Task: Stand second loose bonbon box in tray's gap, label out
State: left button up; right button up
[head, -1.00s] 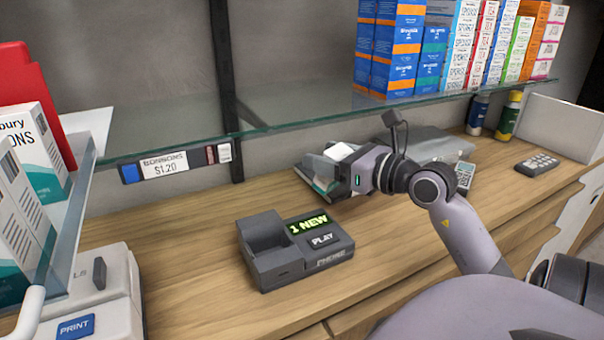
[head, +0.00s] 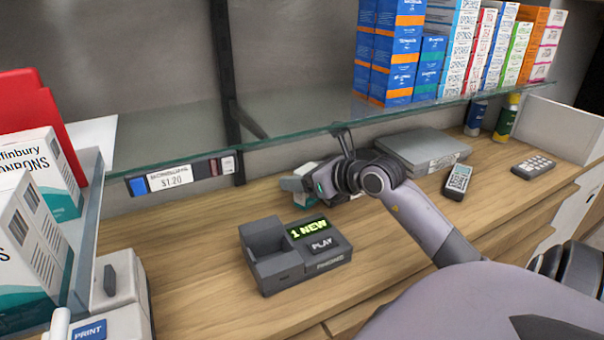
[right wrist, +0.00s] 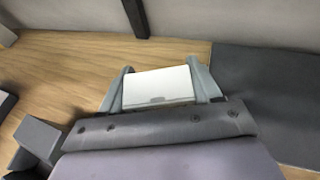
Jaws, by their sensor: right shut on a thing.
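My right gripper (head: 297,188) is low over the wooden counter, just behind the phone dock, and is shut on a white box. In the right wrist view the pale box (right wrist: 158,86) sits between the two grey fingers; its label cannot be read there. At the left edge, white and teal bonbon boxes (head: 38,160) stand in a tray with a clear, pale rim (head: 88,225). Their printed labels show in part. Any gap between them is hard to make out. My left gripper is not in view.
A grey dock (head: 290,255) with a lit "1 NEW" display stands on the counter. A glass shelf (head: 290,128) with coloured boxes runs above. A printer (head: 115,290) stands below the tray.

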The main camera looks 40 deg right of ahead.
jog(key=shift+s+f, duration=0.1)
jog(key=shift+f, duration=0.65)
jog(key=o, duration=1)
jog(key=shift+f, duration=0.15)
jog(key=shift+o, duration=0.2)
